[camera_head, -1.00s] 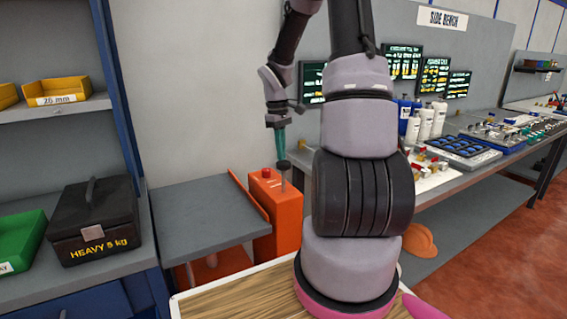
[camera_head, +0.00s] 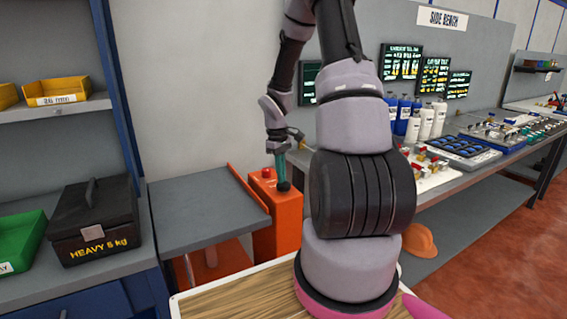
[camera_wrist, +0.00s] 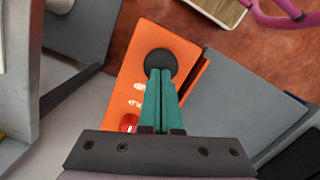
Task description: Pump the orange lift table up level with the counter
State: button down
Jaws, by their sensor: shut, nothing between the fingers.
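The orange lift table has a grey top (camera_head: 205,212) with an orange lip on its right edge, beside an orange pump housing (camera_head: 287,228). The grey top also shows in the wrist view (camera_wrist: 245,100). A round black pump knob (camera_wrist: 160,65) is on the housing, with a red button (camera_wrist: 129,122) near it. My gripper (camera_head: 282,180) is shut and empty, its teal fingertips at the knob, which sits low on the housing. The counter (camera_head: 100,270) is to the left. The lift top looks close to its height; I cannot tell if they are exactly level.
A black box marked HEAVY 5 kg (camera_head: 95,220) and a green bin (camera_head: 20,240) stand on the counter. Yellow bins (camera_head: 55,91) are on the shelf above. The side bench (camera_head: 470,175) with bottles and parts is to the right. The lift top is bare.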

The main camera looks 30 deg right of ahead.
jog(key=shift+w+a+r, duration=0.2)
jog(key=shift+w+a, duration=0.1)
jog(key=shift+w, duration=0.4)
jog(key=shift+w+a+r, duration=0.2)
jog(key=shift+w+a, duration=0.1)
jog(key=shift+w, duration=0.4)
notch_tip(320, 180, up, 11)
jog(key=shift+w+a, duration=0.2)
jog(key=shift+w, duration=0.25)
jog(key=shift+s+d+r, duration=0.35)
jog(key=shift+s+r, duration=0.45)
jog(key=shift+r, duration=0.1)
jog(key=shift+s+d+r, duration=0.3)
jog(key=shift+s+r, duration=0.5)
jog(key=shift+r, duration=0.05)
jog(key=shift+f, duration=0.1)
